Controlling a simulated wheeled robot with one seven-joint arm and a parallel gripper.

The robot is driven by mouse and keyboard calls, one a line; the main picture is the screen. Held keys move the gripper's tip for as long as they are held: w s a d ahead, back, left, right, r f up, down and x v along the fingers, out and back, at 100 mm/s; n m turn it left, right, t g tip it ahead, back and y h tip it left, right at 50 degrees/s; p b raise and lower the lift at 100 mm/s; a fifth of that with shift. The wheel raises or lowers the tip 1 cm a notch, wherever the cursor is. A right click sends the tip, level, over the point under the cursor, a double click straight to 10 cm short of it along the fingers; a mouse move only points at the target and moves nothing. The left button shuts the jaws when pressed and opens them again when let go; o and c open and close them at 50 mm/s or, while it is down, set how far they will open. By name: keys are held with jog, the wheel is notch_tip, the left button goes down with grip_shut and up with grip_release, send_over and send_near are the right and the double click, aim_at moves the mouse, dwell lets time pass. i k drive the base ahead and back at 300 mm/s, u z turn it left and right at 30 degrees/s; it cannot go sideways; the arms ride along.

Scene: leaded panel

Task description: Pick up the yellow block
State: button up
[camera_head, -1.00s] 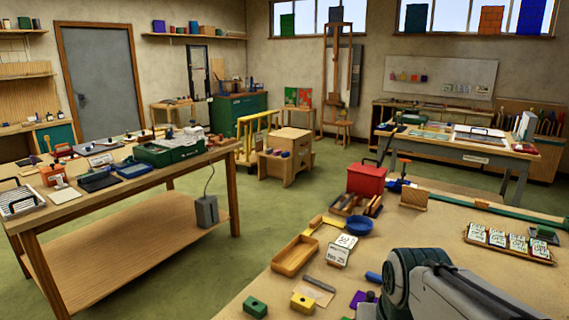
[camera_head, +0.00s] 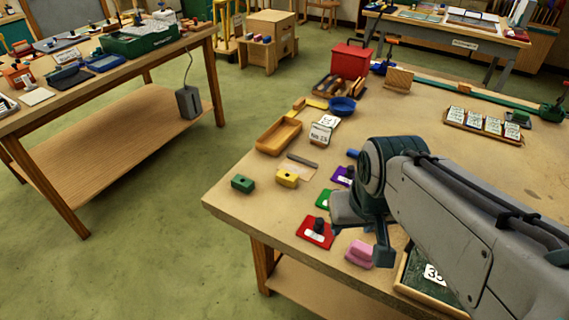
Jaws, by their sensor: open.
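The yellow block (camera_head: 287,179) sits on the near workbench (camera_head: 228,205), close to its left edge. It lies between a green block (camera_head: 242,183) on its left and my arm on its right. My gripper (camera_head: 358,238) is to the right of the yellow block and nearer the front edge, apart from it. It hangs above the red card and pink block. The gripper is open, with nothing visible between its fingers. Part of it is hidden by my own arm.
A wooden tray (camera_head: 279,136) lies just behind the yellow block. A red card (camera_head: 315,232), a pink block (camera_head: 360,253) and a purple card (camera_head: 342,177) lie near my gripper. A blue bowl (camera_head: 342,105) and red toolbox (camera_head: 351,60) stand farther back.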

aim_at(287, 179)
jog(key=u, duration=1.55)
jog(key=i, duration=2.75)
jog(key=z, duration=4.5)
